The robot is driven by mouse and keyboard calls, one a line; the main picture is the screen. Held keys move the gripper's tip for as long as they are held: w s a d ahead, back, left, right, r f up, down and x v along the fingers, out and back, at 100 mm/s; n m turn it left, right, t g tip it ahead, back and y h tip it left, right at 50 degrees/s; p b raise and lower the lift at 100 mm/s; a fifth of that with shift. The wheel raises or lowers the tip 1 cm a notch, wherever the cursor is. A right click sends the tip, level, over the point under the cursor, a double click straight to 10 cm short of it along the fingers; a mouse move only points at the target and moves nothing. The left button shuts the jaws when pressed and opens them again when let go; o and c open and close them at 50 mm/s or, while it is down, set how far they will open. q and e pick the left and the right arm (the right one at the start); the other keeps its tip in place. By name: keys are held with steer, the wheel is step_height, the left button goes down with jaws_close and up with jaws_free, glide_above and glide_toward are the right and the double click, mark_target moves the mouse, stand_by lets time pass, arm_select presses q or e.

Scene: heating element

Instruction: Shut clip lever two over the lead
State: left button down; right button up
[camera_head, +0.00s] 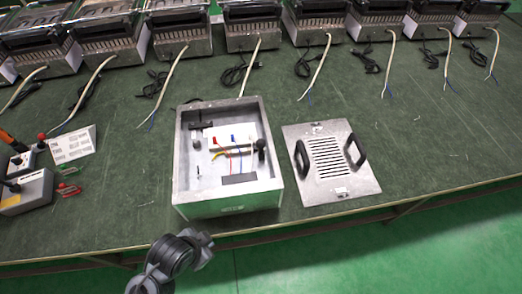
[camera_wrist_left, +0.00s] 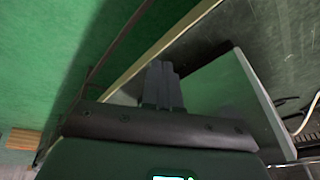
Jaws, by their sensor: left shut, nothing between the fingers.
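The open metal box (camera_head: 181,165) stands on the bench near its front edge. The clip levers and the lead are too small to tell apart. My left gripper (camera_wrist_left: 161,72) is shut and empty in the left wrist view, near the bench's front edge and a pale panel that looks like the box's outer side. In the head view, a dark arm part of mine is in front of the bench, below the box. My right gripper is out of view.
A vented metal cover (camera_head: 309,185) with two black handles lies right of the box. Several metal heater units (camera_head: 252,36) with white leads and black cords line the back. Tools and small devices (camera_head: 28,190) stand at the left. The bench's right front is clear.

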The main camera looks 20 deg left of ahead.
arm_select(q)
steer(key=d+f+m+g+p, duration=0.1)
steer(key=d+f+m+p, duration=0.2)
steer(key=d+f+m, duration=0.6)
steer(key=d+r+m+p, duration=0.5)
steer(key=m+p, duration=0.6)
steer(key=m, duration=0.1)
steer(key=w+a+r+m+t+y+p, duration=0.1)
steer(key=w+a+r+m+t+p, duration=0.1)
steer(key=w+r+p, duration=0.6)
steer(key=w+a+r+m+t+y+p, duration=0.2)
steer(key=w+r+p, duration=0.6)
steer(key=r, duration=0.5)
steer(key=shift+w+a+r+m+t+y+p, duration=0.15)
steer(key=shift+w+r+m+t+y+p, duration=0.2)
steer(key=shift+m+t+p, duration=0.6)
